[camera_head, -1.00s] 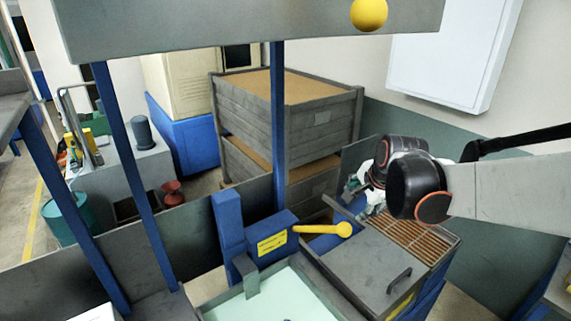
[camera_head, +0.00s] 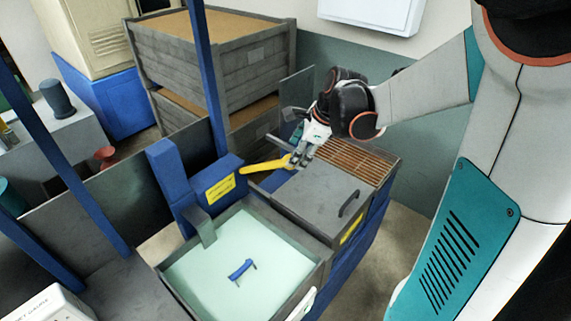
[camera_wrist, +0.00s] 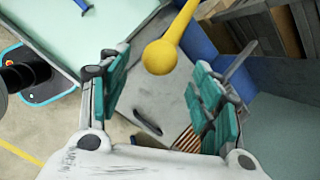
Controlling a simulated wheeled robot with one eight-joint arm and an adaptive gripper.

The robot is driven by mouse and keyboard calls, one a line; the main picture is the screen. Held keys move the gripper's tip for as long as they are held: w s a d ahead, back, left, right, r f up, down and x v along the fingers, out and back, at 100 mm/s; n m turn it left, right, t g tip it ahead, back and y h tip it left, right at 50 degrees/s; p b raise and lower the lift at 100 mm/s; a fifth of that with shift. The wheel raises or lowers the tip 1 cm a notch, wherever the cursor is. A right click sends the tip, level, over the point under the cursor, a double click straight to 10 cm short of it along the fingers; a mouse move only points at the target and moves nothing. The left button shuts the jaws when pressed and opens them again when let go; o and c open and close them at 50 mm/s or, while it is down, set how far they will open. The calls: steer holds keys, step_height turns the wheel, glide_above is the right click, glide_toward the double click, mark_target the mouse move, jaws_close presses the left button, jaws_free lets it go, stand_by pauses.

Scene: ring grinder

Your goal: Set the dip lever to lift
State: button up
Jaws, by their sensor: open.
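The yellow dip lever (camera_head: 264,166) sticks out to the right from a blue box with a yellow label (camera_head: 222,188). Its round knob end reaches toward my gripper (camera_head: 299,156). In the wrist view the lever's knob (camera_wrist: 160,56) lies between and just beyond the teal-padded fingers of my gripper (camera_wrist: 165,95). The fingers are open, with space on both sides of the knob. The head view does not clearly show whether a finger touches the lever.
A tank of pale green liquid (camera_head: 188,272) with a blue handled piece (camera_head: 242,270) in it stands in front of the lever. A grey lid with a dark handle (camera_head: 349,204) and a brown slatted grate (camera_head: 357,162) lie to the right. Blue posts (camera_head: 208,75) stand at the left.

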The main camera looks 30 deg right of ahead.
steer(key=b+x, duration=0.3)
steer(key=x, duration=0.3)
steer(key=shift+w+f, duration=0.15)
steer(key=shift+f, duration=0.05)
jaws_close()
steer(key=s+d+f+t+y+b, duration=0.1)
steer(key=s+f+t+b, duration=0.1)
steer(key=f+b, duration=0.8)
steer(key=s+d+f+t+b, duration=0.1)
steer(key=s+f+b, duration=0.3)
steer(key=f+b, duration=0.7)
steer(key=shift+s+d+f+t+y+b, duration=0.35)
steer(key=shift+f+t, duration=0.25)
steer(key=shift+f, duration=0.4)
steer(key=shift+w+a, duration=0.1)
steer(key=shift+a, duration=0.05)
